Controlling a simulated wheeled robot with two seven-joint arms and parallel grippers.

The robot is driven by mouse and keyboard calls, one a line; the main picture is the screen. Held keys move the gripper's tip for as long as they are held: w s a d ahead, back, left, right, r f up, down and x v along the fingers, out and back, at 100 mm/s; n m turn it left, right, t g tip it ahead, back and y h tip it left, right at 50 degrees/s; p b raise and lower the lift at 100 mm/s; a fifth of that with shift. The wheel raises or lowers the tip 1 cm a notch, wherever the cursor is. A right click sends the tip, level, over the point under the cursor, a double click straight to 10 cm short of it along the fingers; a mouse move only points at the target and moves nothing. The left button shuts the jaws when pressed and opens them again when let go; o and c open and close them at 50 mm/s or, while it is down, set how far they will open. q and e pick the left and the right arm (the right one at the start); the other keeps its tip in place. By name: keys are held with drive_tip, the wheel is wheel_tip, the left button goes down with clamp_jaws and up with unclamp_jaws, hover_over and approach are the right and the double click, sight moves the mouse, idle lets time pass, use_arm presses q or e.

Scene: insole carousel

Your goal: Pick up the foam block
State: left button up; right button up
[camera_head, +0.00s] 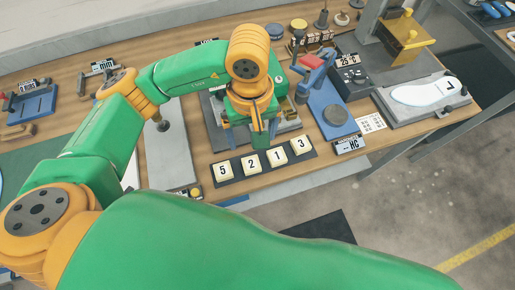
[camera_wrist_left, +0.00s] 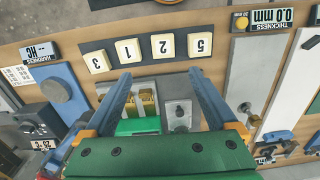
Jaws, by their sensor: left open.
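Several cream blocks with black numbers stand in a row on a dark strip (camera_head: 235,181): 5 (camera_head: 223,171), 2 (camera_head: 250,164), 1 (camera_head: 275,156) and 3 (camera_head: 299,147). I cannot tell which one, if any, is the foam block. In the left wrist view they appear upside down, with 2 (camera_wrist_left: 163,45) and 1 (camera_wrist_left: 128,50) beyond the fingertips. My left gripper (camera_head: 264,140) points down behind the row, near blocks 2 and 1. Its fingers (camera_wrist_left: 160,76) are apart with nothing held between them. My right gripper is not in view.
A fixture with gold parts (camera_wrist_left: 147,102) lies below the left fingers. A blue device with a round grey pad (camera_head: 335,115) stands right of the row. A grey plate (camera_head: 168,145) lies left. A white insole (camera_head: 425,92) rests on a grey stand at the right.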

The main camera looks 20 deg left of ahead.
use_arm(q)
drive_tip(key=b, duration=0.4)
hover_over(253, 168)
drive_tip(key=f, duration=0.4)
drive_tip(key=shift+w+a+f, duration=0.2)
drive_tip(key=shift+a, duration=0.05)
drive_tip(key=shift+w+f, duration=0.1)
drive_tip(key=shift+f, duration=0.3)
drive_tip(key=shift+w+f, duration=0.15)
drive_tip(key=shift+f, duration=0.05)
drive_tip(key=f+p, duration=0.1)
drive_tip(key=f, duration=0.1)
drive_tip(key=s+f+p, duration=0.1)
drive_tip(key=f, duration=0.2)
drive_tip(key=shift+s+d+f+p, duration=0.15)
drive_tip(key=shift+d+f+p, duration=0.1)
drive_tip(key=shift+p, duration=0.15)
drive_tip(key=shift+f, duration=0.5)
drive_tip(key=c, duration=1.4)
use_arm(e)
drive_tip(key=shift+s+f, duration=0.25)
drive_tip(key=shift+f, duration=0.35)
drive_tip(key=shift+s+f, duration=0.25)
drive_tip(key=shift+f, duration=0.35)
